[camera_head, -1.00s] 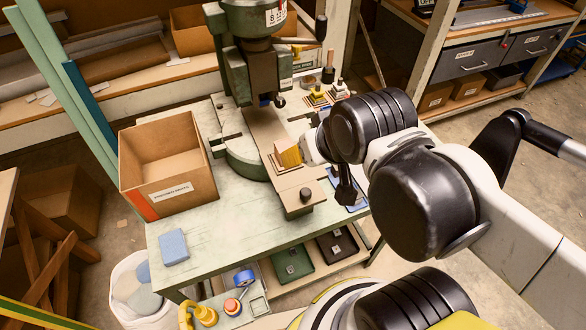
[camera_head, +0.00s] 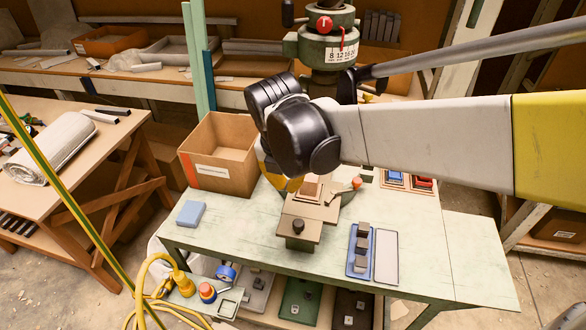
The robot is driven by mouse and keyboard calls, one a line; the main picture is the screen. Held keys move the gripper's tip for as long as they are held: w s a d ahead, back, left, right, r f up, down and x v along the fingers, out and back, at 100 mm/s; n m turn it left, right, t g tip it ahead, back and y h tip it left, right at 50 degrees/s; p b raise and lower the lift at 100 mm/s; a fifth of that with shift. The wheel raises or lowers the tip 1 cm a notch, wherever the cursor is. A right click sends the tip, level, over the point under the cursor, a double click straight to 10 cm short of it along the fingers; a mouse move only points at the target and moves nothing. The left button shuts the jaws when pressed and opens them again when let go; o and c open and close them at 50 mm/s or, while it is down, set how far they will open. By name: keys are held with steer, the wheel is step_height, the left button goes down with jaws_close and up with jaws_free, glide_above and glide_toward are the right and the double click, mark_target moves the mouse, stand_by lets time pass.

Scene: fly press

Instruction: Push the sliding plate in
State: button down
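The sliding plate (camera_head: 289,241) is a tan metal plate at the front of the green fly press (camera_head: 328,45). It juts toward the front edge of the green table, with a dark round knob on its front end. A square stepped seat (camera_head: 308,190) lies farther back on the plate. My arm crosses in front of the press, and its black wrist joints hide the press's lower part and the plate's back end. My gripper (camera_head: 292,184) is mostly hidden behind the wrist. Only a yellowish part shows, just left of the seat; contact and finger opening cannot be told.
An open cardboard box (camera_head: 219,160) and a blue block (camera_head: 191,213) stand left of the plate. A blue tray (camera_head: 360,252) with dark blocks and a pale empty tray (camera_head: 386,258) lie right of it. The table's right end is clear.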

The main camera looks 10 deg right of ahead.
mark_target(288, 206)
steer(key=shift+n, duration=0.3)
steer(key=b+x, duration=0.4)
steer(key=x, duration=0.6)
steer(key=shift+w+a+f+b, duration=0.1)
steer(key=shift+a+f+b, duration=0.1)
steer(key=shift+b, duration=0.15)
steer(key=shift+r, duration=0.1)
